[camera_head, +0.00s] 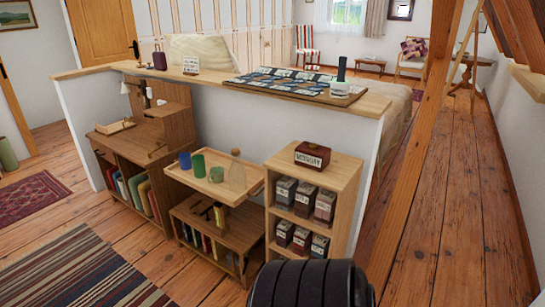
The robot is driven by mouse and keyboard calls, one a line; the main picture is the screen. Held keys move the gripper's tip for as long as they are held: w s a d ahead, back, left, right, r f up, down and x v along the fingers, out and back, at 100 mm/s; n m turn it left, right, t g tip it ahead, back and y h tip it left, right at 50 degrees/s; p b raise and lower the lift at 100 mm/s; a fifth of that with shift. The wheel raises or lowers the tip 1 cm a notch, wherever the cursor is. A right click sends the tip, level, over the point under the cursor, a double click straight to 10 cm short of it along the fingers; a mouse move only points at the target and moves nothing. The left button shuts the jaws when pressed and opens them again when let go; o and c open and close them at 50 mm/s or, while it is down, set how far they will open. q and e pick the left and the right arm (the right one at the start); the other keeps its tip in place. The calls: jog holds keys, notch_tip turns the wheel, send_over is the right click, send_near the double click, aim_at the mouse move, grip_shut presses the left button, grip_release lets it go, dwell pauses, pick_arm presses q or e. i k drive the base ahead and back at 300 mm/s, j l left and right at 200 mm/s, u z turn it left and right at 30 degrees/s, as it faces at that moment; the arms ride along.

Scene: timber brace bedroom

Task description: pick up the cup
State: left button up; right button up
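Several small vessels stand on a light wooden tray-like shelf (205,187) in front of the half wall. From left to right they are a blue cup (185,160), a green cup (199,165), a shorter green mug (216,174) and a clear, see-through vessel (237,174). All look upright. I cannot tell which one is the task's cup. A black ribbed part at the bottom edge seems to be mine. Neither of my grippers shows in the head view.
A light shelf unit (350,180) with several dark boxes stands right of the tray. A low wooden book unit (240,230) is beneath it, and a wooden desk (170,125) is to the left. A slanted timber post (412,150) stands at right. Floor beyond it is clear.

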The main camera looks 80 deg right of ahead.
aim_at(215, 176)
jog(key=z, duration=2)
jog(key=i+j+z, duration=0.2)
jog(key=i+j, duration=0.35)
jog(key=i, duration=0.3)
jog(key=i+j+z, duration=0.15)
jog(key=i+j, duration=0.55)
jog(key=i, duration=0.1)
